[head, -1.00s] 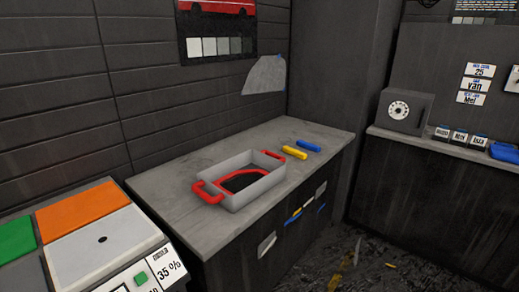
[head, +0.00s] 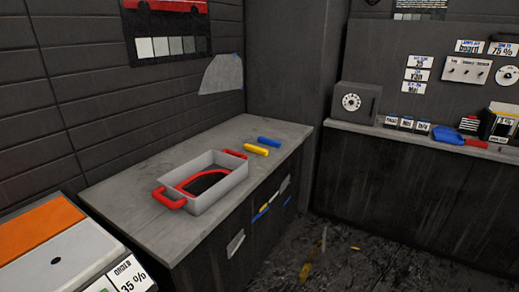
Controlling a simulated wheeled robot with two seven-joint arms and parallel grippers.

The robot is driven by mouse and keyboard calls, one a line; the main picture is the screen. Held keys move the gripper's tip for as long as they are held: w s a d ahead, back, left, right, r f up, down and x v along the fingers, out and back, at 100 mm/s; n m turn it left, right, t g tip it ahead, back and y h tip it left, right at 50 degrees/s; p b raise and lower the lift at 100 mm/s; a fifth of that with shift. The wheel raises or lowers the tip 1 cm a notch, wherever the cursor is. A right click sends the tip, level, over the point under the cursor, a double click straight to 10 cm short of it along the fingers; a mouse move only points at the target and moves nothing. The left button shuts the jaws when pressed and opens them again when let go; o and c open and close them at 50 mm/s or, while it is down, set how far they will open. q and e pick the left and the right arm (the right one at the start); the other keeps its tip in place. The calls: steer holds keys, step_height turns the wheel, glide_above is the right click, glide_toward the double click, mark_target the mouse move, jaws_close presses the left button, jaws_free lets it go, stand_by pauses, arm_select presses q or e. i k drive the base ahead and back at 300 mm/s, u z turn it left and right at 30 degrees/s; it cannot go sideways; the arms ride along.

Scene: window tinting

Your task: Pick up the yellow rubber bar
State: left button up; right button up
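The yellow rubber bar (head: 255,150) lies on the grey countertop (head: 130,215), to the right of the grey tray. A blue bar (head: 269,141) lies just behind it, a small gap apart. No gripper touches the yellow bar. Neither of my grippers shows in the head view.
A grey tray (head: 228,185) with red handles stands on the counter, with a dark, red-edged piece inside. An orange-topped machine (head: 38,225) is at the left. A safe (head: 358,103) and a blue scoop-like tool (head: 458,137) sit on the right counter. Dark floor lies between.

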mark_target(254, 148)
steer(key=z, duration=1)
steer(key=i, duration=4.2)
steer(key=u, duration=3.1)
